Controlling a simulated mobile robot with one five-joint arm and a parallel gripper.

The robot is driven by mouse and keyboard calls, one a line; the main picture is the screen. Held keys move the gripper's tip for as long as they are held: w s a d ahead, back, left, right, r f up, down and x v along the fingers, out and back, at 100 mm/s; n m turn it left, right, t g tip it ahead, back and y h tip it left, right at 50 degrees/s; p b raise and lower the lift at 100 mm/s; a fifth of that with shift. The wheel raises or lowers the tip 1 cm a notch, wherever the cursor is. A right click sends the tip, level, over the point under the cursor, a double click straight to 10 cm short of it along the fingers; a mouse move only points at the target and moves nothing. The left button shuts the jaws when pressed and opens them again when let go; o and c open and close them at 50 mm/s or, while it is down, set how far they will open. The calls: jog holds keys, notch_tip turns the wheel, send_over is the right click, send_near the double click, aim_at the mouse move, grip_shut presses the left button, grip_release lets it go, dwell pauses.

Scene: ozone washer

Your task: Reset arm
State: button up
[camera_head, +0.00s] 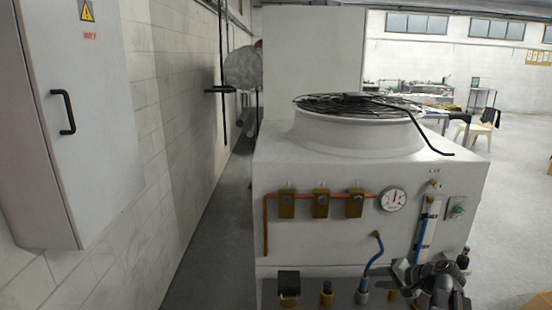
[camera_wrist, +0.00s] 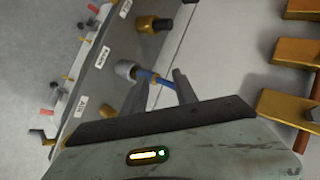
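My gripper (camera_wrist: 161,76) shows in the wrist view, its two grey fingers pointing up the picture with a gap between them. A blue hose (camera_wrist: 152,77) with a grey end fitting (camera_wrist: 125,70) shows across the gap. I cannot tell whether the fingers touch it. No held object is visible. In the head view, dark grey arm parts that look like mine stand at the lower right, in front of the white washer machine (camera_head: 320,160). The fingertips are not clear there.
The machine's front carries a copper pipe (camera_head: 266,225), brass valves (camera_head: 321,206), a round gauge (camera_head: 393,198) and a green button box (camera_head: 457,209). A black fan grille (camera_head: 350,105) lies on top. A grey wall cabinet (camera_head: 70,110) is at left. The floor (camera_head: 215,220) between is clear.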

jog(key=s+a+f+n+g+h, duration=0.2)
jog(key=s+a+f+n+g, duration=0.1)
jog(key=a, duration=0.4)
jog(key=s+a+f+n+g+h, duration=0.1)
jog(key=s+a+f+n+g, duration=0.1)
jog(key=a, duration=0.5)
jog(key=s+a+f+n+g+h, duration=0.2)
jog(key=s+a+f+n+g, duration=0.1)
jog(key=a, duration=0.4)
jog(key=s+f, duration=0.1)
jog(key=s, duration=0.1)
jog(key=shift+s+n+g+h, duration=0.3)
jog(key=shift+s+g, duration=0.05)
jog(key=shift+g, duration=0.05)
jog(key=shift+a, duration=0.1)
